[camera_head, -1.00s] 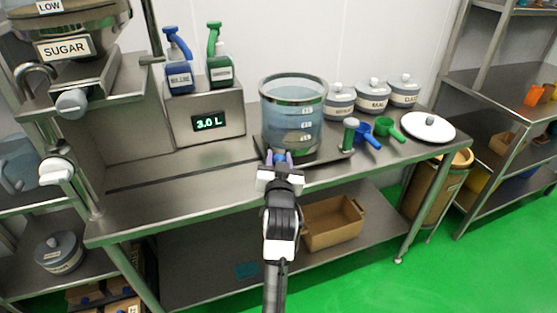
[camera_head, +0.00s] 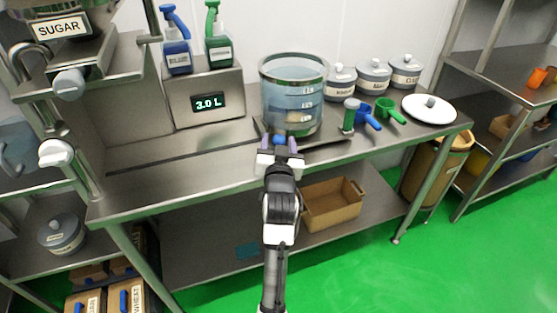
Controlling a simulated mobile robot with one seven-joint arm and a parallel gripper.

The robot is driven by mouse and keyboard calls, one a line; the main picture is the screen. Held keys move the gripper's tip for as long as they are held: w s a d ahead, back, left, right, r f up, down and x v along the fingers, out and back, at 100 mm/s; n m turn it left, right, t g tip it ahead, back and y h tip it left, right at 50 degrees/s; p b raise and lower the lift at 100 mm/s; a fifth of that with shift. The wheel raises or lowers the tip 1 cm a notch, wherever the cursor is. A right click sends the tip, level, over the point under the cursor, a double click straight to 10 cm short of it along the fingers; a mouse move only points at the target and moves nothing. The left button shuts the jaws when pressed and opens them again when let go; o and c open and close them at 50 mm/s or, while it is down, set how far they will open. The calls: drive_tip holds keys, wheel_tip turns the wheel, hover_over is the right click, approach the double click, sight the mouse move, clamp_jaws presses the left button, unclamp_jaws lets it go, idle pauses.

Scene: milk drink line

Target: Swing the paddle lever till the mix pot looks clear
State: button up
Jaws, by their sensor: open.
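The mix pot (camera_head: 291,98) is a clear round vessel with a metal rim and marked levels, standing on a dark base on the steel bench. Its contents look bluish and see-through, with a pale patch low inside. A blue knob (camera_head: 279,140) shows at the front of the base. My gripper (camera_head: 280,143) is open in front of the pot, its fingers either side of the blue knob in the picture. I cannot tell whether they touch it.
Blue (camera_head: 368,117) and green (camera_head: 389,111) scoops, a white lid (camera_head: 430,108) and labelled canisters (camera_head: 373,76) stand to the right. A display box (camera_head: 206,101) reads 3.0 L, with spray bottles on top. The bench front (camera_head: 190,178) is clear at left.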

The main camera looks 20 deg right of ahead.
drive_tip(key=p+v, duration=0.1)
drive_tip(key=v, duration=1.1)
drive_tip(key=shift+s+a+p, duration=0.15)
drive_tip(key=shift+s+p, duration=0.15)
drive_tip(key=shift+p, duration=0.1)
drive_tip(key=w+d+n, duration=0.1)
drive_tip(key=w, duration=0.3)
drive_tip(key=w+d+n+h+p, duration=0.1)
drive_tip(key=w, duration=0.3)
drive_tip(key=w+d+n+p, duration=0.1)
drive_tip(key=w+d, duration=0.1)
drive_tip(key=w, duration=0.3)
drive_tip(key=shift+d+g+h, duration=0.1)
drive_tip(key=shift+g+h, duration=0.2)
clamp_jaws()
